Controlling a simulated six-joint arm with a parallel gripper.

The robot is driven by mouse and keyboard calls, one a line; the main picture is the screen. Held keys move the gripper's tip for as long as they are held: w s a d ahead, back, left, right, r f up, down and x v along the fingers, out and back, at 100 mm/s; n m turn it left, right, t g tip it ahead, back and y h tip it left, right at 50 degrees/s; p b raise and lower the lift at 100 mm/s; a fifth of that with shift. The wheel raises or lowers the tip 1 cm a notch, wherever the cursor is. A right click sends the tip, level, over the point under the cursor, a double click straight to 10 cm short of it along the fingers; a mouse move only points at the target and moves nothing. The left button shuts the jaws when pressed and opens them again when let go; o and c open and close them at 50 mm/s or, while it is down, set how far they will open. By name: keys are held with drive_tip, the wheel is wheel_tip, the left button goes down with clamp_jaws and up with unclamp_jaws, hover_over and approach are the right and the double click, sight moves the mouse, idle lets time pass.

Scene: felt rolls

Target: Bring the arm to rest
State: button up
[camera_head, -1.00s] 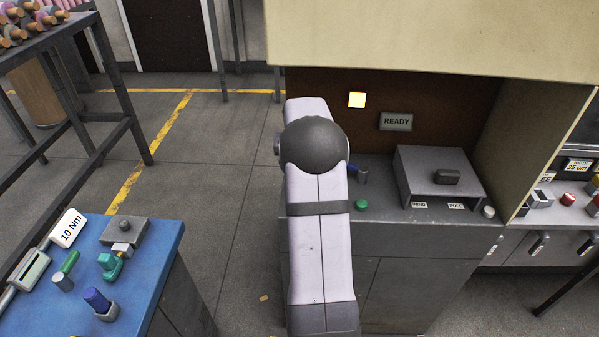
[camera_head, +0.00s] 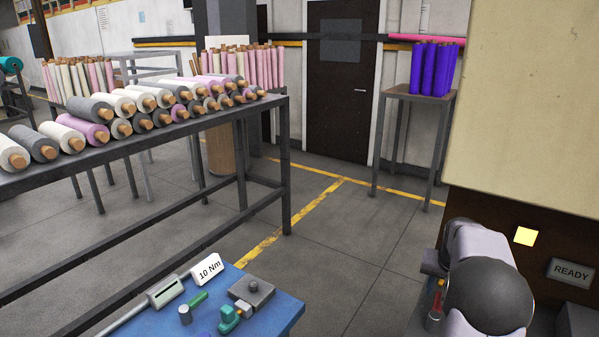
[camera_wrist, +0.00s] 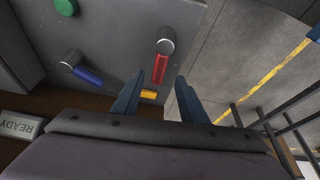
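My arm (camera_head: 488,290) shows at the lower right of the head view, in front of the machine. Its gripper end is mostly hidden there. In the wrist view my gripper (camera_wrist: 159,80) has its two blue-grey fingers spread apart, with nothing held between them. Beyond the fingertips, in line with the gap, is a red-handled piece with a grey round end (camera_wrist: 161,65). A blue-handled piece (camera_wrist: 87,76) lies left of the fingers on the grey machine top. A small yellow piece (camera_wrist: 149,94) shows low between the fingers.
The READY sign (camera_head: 571,271) and a lit yellow square (camera_head: 525,236) are on the machine's back panel. A blue bench (camera_head: 270,317) stands front centre. A rack of felt rolls (camera_head: 290,140) stands left. Open floor lies between.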

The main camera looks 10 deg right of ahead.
drive_tip(key=s+a+f+n+g+y, duration=0.1)
drive_tip(key=s+a+f+g+y, duration=0.2)
drive_tip(key=s+a+f, duration=0.85)
drive_tip(key=s+a+r+n+g, duration=0.2)
drive_tip(key=s+a+r+n, duration=0.1)
drive_tip(key=s+a, duration=1.2)
drive_tip(key=w+a+r+n+t, duration=0.1)
drive_tip(key=w+a+r+n, duration=0.2)
drive_tip(key=a, duration=0.5)
drive_tip(key=shift+w+r+n+t, duration=0.2)
drive_tip(key=shift+w+n+t, duration=0.2)
drive_tip(key=shift+w+n, duration=0.15)
